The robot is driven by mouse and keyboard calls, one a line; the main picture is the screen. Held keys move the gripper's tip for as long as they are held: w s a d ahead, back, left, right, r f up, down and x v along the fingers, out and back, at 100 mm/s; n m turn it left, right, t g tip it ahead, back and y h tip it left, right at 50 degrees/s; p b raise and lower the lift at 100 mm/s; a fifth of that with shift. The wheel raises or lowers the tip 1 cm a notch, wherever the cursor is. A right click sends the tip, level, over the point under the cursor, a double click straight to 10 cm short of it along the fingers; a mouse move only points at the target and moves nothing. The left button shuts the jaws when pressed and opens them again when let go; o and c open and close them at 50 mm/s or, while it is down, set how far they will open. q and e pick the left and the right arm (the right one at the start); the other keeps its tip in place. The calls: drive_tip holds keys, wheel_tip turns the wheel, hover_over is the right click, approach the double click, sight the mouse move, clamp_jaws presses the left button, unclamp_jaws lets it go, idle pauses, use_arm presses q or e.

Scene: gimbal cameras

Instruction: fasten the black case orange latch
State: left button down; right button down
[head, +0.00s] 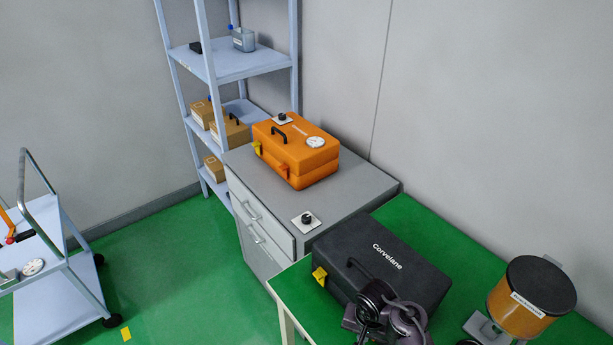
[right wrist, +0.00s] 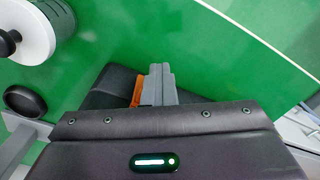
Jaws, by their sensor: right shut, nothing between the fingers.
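The black case (head: 392,258) labelled Corvelane has its lid down on the green-topped table. A yellow latch (head: 320,275) shows at its front left, and a dark handle is at the middle of the front. The orange latch (right wrist: 136,92) shows in the right wrist view against the dark case (right wrist: 103,90); my arm hides it in the head view. My right gripper (right wrist: 161,84) is shut and empty, its grey fingers close beside the orange latch. I cannot tell whether they touch, or whether that latch is closed. My left gripper is not in view.
A black-lidded orange canister (head: 522,300) stands on the table right of the case. A grey cabinet (head: 345,190) behind holds an orange case (head: 295,150) and a small knob plate (head: 307,221). A shelf rack (head: 230,65) and a trolley (head: 50,270) stand to the left.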

drive_tip(key=shift+s+d+f, duration=0.2)
drive_tip(key=shift+s+f, duration=0.15)
drive_tip(key=shift+f, duration=0.05)
drive_tip(key=shift+s+a+f+p, duration=0.15)
drive_tip(key=shift+s+a+p, duration=0.1)
drive_tip(key=shift+a+p, duration=0.35)
drive_tip(key=shift+s+a, duration=0.15)
drive_tip(key=shift+a, duration=0.15)
wheel_tip(320, 180, up, 8)
drive_tip(key=shift+a+p, duration=0.25)
drive_tip(key=shift+p, duration=0.05)
